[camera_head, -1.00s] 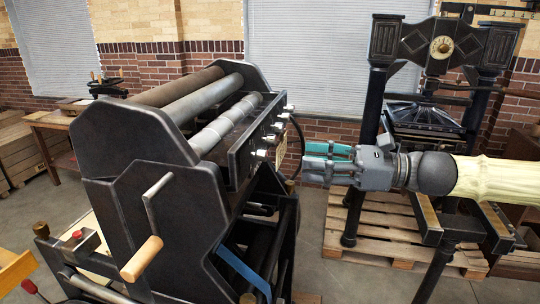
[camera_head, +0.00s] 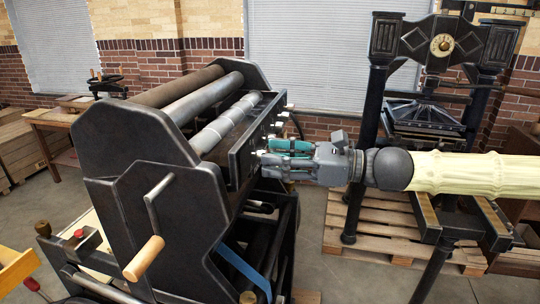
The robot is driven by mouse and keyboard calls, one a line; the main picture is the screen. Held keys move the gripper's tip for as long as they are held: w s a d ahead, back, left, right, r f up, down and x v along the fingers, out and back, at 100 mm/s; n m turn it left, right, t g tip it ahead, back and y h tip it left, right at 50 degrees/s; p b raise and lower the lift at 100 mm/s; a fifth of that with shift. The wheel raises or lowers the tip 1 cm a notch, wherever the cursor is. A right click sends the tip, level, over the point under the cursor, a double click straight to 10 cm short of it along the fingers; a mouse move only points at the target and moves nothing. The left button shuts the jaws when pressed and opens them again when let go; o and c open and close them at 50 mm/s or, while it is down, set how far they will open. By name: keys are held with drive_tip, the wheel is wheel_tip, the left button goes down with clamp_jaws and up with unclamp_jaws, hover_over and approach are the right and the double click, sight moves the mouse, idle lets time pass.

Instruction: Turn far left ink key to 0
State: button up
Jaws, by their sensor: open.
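The ink keys are a row of small silvery knobs along the right side of the dark press's ink trough (camera_head: 245,150). The far keys (camera_head: 288,107) show clearly. The nearest key (camera_head: 260,153), at the end toward the camera, is right by my fingertips and partly hidden. My gripper (camera_head: 265,160) comes in from the right with teal and grey fingers. It is open, its tips at the near end of the key row. I cannot tell whether a finger touches the key. The key's pointer and any 0 mark are too small to read.
The press's rollers (camera_head: 205,100) lie left of the trough. A crank with a wooden handle (camera_head: 143,258) sticks out at the near side. A second press (camera_head: 440,120) stands on a wooden pallet (camera_head: 375,250) at right. Open floor lies between the two presses.

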drive_tip(key=shift+x, duration=0.8)
clamp_jaws()
